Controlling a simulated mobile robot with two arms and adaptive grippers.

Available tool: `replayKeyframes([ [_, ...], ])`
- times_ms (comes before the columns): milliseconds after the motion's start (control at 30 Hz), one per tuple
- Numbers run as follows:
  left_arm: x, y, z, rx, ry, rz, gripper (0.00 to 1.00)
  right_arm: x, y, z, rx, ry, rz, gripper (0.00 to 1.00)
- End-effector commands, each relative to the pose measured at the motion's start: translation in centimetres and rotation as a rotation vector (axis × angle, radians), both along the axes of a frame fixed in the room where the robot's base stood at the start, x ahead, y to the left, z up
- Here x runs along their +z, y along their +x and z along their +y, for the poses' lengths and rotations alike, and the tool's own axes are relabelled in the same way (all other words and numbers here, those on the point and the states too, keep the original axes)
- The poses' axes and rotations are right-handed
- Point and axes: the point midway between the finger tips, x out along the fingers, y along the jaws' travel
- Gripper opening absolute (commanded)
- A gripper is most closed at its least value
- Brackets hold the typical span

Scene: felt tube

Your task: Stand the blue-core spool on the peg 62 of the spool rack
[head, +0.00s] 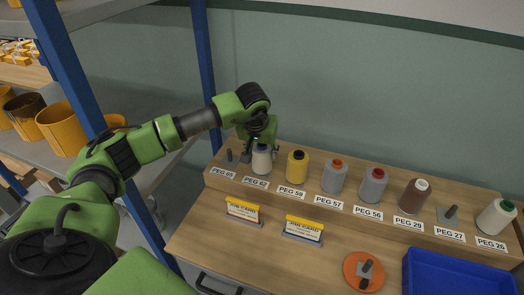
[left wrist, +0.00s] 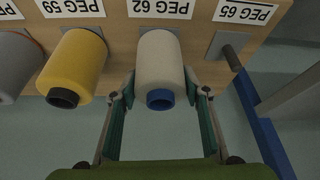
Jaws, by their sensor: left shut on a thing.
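The blue-core spool (head: 262,163) is cream-white and stands upright at the PEG 62 label (head: 256,182) of the wooden spool rack (head: 388,212). In the left wrist view the spool (left wrist: 160,62) shows its blue core end toward the camera, in line with the upside-down PEG 62 label (left wrist: 160,8). My left gripper (head: 261,151) comes down from above and is shut on the spool. In the left wrist view its fingers (left wrist: 162,95) lie on both sides of the spool near the blue end. The peg inside the spool is hidden. My right gripper is not in view.
The yellow spool (head: 298,167) at PEG 59 stands close beside. Grey, brown and white spools follow to the right. PEG 65 (head: 229,155) and PEG 27 (head: 451,212) are bare. An orange disc (head: 354,277), blue bin (head: 450,278) and two job cards sit in front.

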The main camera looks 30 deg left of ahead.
Motion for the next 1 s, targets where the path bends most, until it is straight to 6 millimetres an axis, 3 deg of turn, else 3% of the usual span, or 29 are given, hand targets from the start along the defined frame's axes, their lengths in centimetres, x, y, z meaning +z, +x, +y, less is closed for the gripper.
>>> replayKeyframes([
  [133, 0.2, 0.1, 0.0, 0.001, -0.001, -0.002, 0.13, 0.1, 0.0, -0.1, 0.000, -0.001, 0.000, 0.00],
  [167, 0.2, 0.1, 0.0, 0.001, -0.001, -0.002, 0.45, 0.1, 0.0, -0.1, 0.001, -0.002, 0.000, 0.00],
  [233, 0.2, 0.1, 0.0, 0.001, -0.001, -0.002, 0.62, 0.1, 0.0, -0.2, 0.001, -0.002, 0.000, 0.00],
  [567, 0.0, -0.1, 0.0, 0.000, 0.001, 0.001, 0.62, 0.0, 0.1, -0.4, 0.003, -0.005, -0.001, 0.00],
  [733, 1.4, -0.4, -0.1, -0.001, 0.001, -0.003, 0.62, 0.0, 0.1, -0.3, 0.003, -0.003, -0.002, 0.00],
  [1000, 1.2, -4.3, -1.5, -0.003, 0.003, 0.000, 0.62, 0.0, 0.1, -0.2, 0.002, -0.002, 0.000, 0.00],
])
